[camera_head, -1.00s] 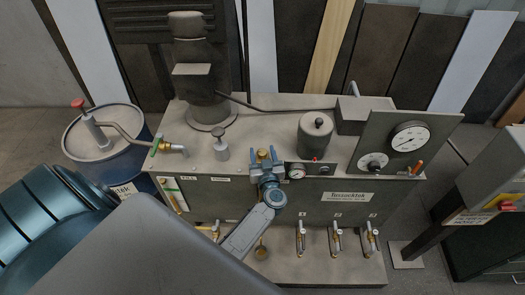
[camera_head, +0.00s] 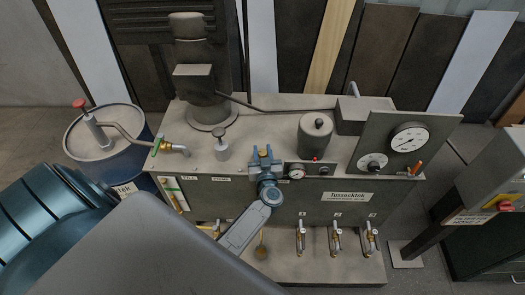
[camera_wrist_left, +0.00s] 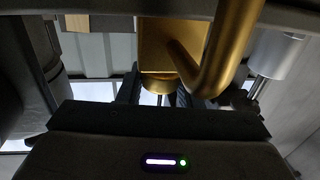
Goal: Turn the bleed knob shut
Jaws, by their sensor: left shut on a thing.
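My left gripper (camera_head: 265,158) is at the front top edge of the grey tank (camera_head: 230,185), shut on the bleed knob. A little brass of the bleed knob (camera_head: 263,152) shows between the fingers in the head view; the fingers hide most of it. In the left wrist view, a brass block (camera_wrist_left: 160,40) with a round brass part under it (camera_wrist_left: 160,84) stands between the dark fingers, and a bent brass pipe (camera_wrist_left: 222,45) comes close in front. The knob's turn angle cannot be read. My right gripper is not in view.
A small gauge (camera_head: 297,172) sits just right of the gripper. A dark cylinder (camera_head: 316,136), a gauge panel (camera_head: 375,145) and a capped filler (camera_head: 222,150) stand nearby. Several valves (camera_head: 301,238) line the lower front. A blue drum (camera_head: 100,150) stands at left.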

